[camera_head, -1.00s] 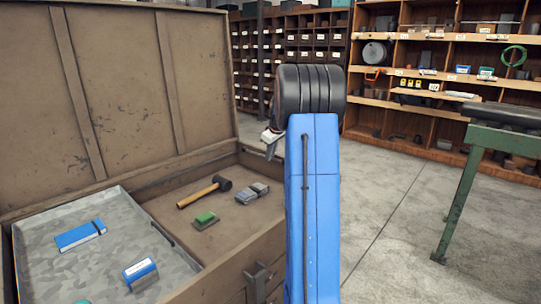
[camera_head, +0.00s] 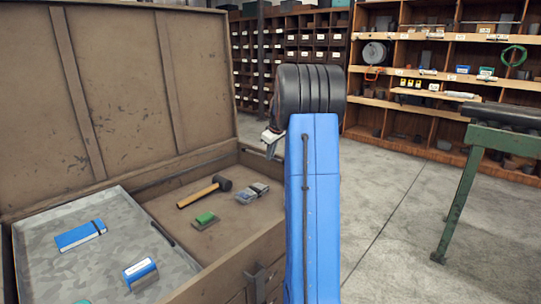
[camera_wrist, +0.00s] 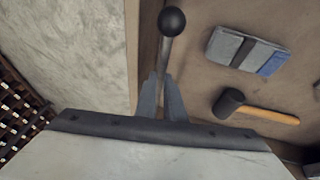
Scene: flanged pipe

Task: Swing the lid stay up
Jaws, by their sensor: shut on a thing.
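The lid stay (camera_wrist: 171,25) shows in the wrist view as a thin rod with a round black ball on its end. My gripper (camera_wrist: 160,85) is shut on the lid stay's rod, below the ball. The rod runs along the wooden wall of the chest. In the head view the stay and my fingertips are hidden behind my blue arm. The chest's large brown lid (camera_head: 120,90) stands open and upright at the left.
In the chest lie a mallet (camera_head: 205,192), a green-topped block (camera_head: 205,220), a grey bundle (camera_head: 252,192) and a grey tray (camera_head: 50,275) with blue boxes. A green-legged stand (camera_head: 465,190) is at the right. Shelves (camera_head: 440,70) line the back. The floor between is clear.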

